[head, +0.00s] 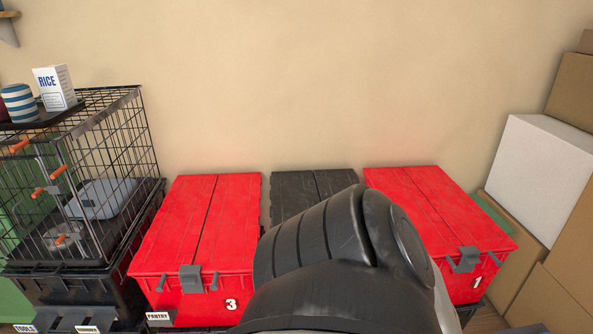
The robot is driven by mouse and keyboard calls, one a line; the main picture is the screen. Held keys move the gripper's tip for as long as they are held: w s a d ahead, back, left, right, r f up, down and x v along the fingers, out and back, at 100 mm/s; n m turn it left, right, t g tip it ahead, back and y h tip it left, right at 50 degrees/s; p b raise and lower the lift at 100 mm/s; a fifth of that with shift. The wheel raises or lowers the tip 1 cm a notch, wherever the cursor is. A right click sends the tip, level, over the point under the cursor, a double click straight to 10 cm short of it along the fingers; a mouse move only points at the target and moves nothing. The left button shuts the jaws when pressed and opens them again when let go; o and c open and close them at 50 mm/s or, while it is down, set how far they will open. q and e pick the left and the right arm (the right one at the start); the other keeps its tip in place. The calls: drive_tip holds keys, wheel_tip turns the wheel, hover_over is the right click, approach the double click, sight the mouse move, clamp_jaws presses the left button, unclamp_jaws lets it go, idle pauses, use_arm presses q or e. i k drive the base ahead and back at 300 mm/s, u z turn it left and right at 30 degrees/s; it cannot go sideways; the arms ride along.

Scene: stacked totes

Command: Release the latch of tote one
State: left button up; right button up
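Tote one (428,195) is the red tote at the right, marked with a white "1" on its front. Its lid looks closed. Its grey latch (467,260) sits at the middle of the lid's front edge; whether it is fastened I cannot tell. A large black and grey part of my own arm fills the lower middle of the head view and hides the left part of tote one's front. Neither of my grippers shows.
Red tote three (190,225) stands at the left, a black tote (303,190) between, partly hidden by my arm. A wire crate (103,145) with a rice box (55,88) on top stands far left. Cartons and a white box (540,170) are stacked close to tote one's right.

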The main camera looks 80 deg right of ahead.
sight(471, 254)
drive_tip(key=z, duration=2.3)
drive_tip(key=k, duration=0.45)
drive_tip(key=z, duration=0.2)
